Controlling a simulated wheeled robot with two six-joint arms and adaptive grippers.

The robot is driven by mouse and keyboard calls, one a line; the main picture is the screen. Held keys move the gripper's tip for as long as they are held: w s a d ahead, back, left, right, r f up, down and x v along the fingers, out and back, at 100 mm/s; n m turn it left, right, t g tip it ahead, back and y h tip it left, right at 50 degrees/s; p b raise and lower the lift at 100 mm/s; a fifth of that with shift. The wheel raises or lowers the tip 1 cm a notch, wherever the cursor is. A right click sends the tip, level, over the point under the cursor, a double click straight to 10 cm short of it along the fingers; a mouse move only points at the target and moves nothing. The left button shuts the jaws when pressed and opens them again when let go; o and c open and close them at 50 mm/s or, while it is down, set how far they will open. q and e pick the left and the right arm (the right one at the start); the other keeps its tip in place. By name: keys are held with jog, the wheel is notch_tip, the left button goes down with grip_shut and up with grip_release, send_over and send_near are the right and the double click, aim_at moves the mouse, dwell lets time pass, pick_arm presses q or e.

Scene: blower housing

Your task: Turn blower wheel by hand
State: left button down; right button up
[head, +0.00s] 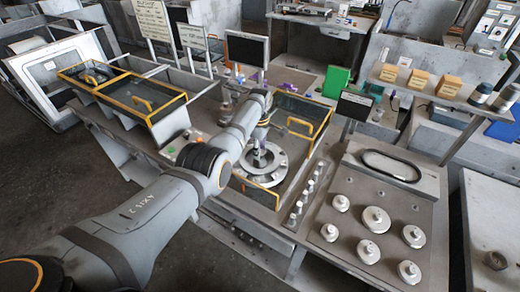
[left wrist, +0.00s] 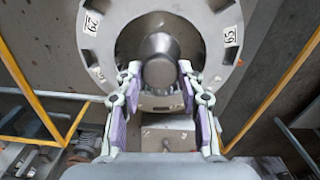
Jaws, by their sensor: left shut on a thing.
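The blower wheel (head: 279,166) is a grey metal ring set in the workbench at the middle of the head view. In the left wrist view the wheel (left wrist: 102,22) fills the top, with number labels on its face and a rounded grey hub (left wrist: 160,45) at its centre. My left gripper (head: 259,153) is over the wheel in the head view. In the left wrist view its two purple-padded fingers (left wrist: 160,78) stand on either side of the hub and are shut on it. The gripper hides part of the hub's lower end. My right gripper is not in view.
Yellow handle frames (head: 257,193) stand close around the wheel, and another yellow handle (head: 300,128) is behind it. A panel with several white knobs (head: 376,219) is at the right. A green box (head: 335,81) is farther back.

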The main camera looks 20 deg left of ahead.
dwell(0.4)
pick_arm(q)
jog(key=c, duration=0.8)
grip_release()
notch_tip(320, 180, up, 12)
